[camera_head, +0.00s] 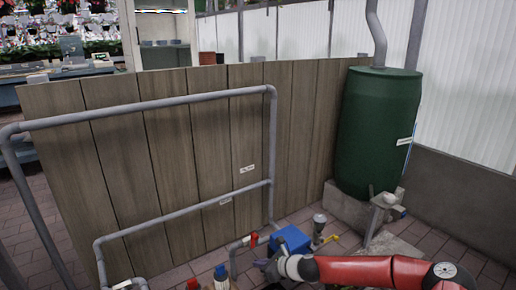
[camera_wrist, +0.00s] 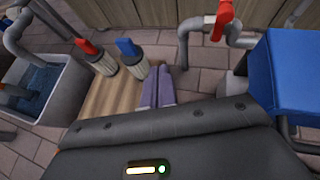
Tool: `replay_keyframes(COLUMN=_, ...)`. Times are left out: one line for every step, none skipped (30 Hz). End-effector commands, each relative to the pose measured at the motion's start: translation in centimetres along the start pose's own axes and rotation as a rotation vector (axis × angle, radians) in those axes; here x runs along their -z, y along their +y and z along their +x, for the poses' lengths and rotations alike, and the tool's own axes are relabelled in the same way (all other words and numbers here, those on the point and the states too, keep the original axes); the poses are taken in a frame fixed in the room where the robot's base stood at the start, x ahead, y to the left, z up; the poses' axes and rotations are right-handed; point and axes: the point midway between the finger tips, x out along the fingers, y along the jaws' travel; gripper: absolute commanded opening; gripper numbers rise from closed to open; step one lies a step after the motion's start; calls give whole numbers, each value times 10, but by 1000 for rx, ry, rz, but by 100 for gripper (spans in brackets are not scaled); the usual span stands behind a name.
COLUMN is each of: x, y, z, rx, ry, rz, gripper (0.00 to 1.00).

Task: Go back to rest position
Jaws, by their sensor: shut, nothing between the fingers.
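My gripper (camera_head: 264,266) is at the end of my red and grey arm, low in the head view, just left of a blue box (camera_head: 291,240). In the wrist view its two grey-purple fingers (camera_wrist: 158,88) lie side by side, shut, with nothing seen between them. The blue box also shows at the right of the wrist view (camera_wrist: 288,75). Below the fingers, the dark gripper body fills the bottom of the wrist view.
Red-topped (camera_wrist: 100,60) and blue-topped (camera_wrist: 132,58) fittings stand left of the fingers. A grey basin (camera_wrist: 40,85) holds water. Grey pipes (camera_head: 150,105) front a wooden panel (camera_head: 215,130). A green barrel (camera_head: 375,130) stands right. Brick floor (camera_head: 320,215) shows between.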

Motion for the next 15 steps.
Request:
replay_keyframes(x=-11, y=14, z=-7, rx=-35, ry=43, rz=-128, gripper=0)
replay_keyframes(x=-13, y=21, z=-11, rx=-57, ry=66, rz=-199, gripper=0)
replay_keyframes(x=-16, y=30, z=-17, rx=-87, ry=97, rz=-293, gripper=0)
replay_keyframes(x=-18, y=37, z=-21, rx=-109, ry=120, rz=-361, gripper=0)
replay_keyframes(x=-20, y=43, z=-26, rx=-132, ry=143, rz=-429, gripper=0)
replay_keyframes(x=-22, y=50, z=-34, rx=-161, ry=174, rz=-518, gripper=0)
replay_keyframes(x=-24, y=54, z=-40, rx=-182, ry=197, rz=-583, gripper=0)
replay_keyframes(x=-26, y=59, z=-47, rx=-205, ry=220, rz=-646, gripper=0)
replay_keyframes(x=-29, y=64, z=-57, rx=-232, ry=251, rz=-730, gripper=0)
replay_keyframes(x=-31, y=68, z=-64, rx=-254, ry=274, rz=-790, gripper=0)
replay_keyframes(x=-34, y=70, z=-72, rx=-274, ry=297, rz=-849, gripper=0)
replay_keyframes(x=-37, y=74, z=-84, rx=-302, ry=328, rz=-927, gripper=0)
replay_keyframes(x=-40, y=76, z=-92, rx=-320, ry=352, rz=-984, gripper=0)
replay_keyframes(x=-44, y=79, z=-102, rx=-341, ry=374, rz=-1039, gripper=0)
replay_keyframes(x=-49, y=81, z=-114, rx=-366, ry=405, rz=-1111, gripper=0)
